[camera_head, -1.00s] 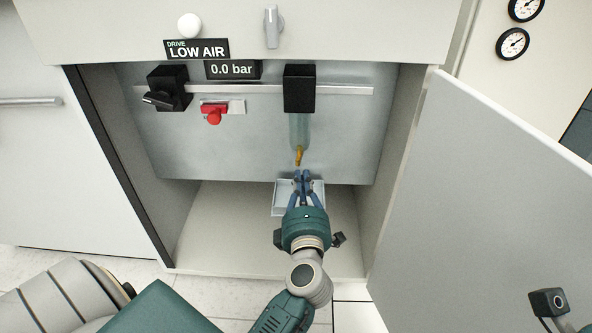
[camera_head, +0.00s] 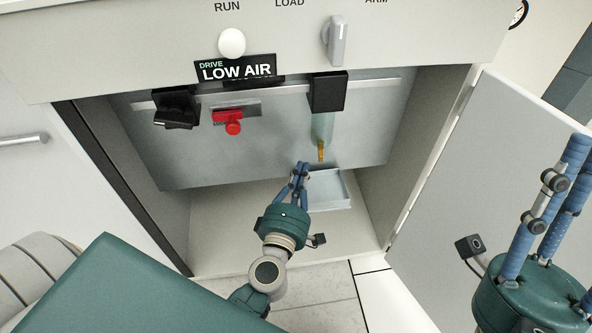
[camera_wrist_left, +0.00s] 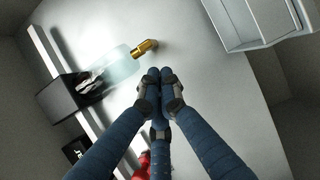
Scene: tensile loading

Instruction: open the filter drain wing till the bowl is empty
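The filter bowl (camera_head: 322,126) is a pale, clear cylinder hanging under a black filter head (camera_head: 328,92). I cannot tell its liquid level. The brass drain wing (camera_head: 321,151) sticks out at its bottom; it also shows in the left wrist view (camera_wrist_left: 145,48), above my fingertips and apart from them. My left gripper (camera_head: 301,166) is just left of and below the drain wing. Its blue fingers come together at the tips in the left wrist view (camera_wrist_left: 160,76), with nothing between them. My right gripper (camera_head: 578,142) is raised at the right edge, partly cut off.
A pale tray (camera_head: 344,202) lies on the cabinet floor below the drain. A red valve (camera_head: 233,122) and a black knob (camera_head: 175,108) sit left on the panel. A LOW AIR sign (camera_head: 236,70) hangs above. The open cabinet door (camera_head: 450,190) stands right.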

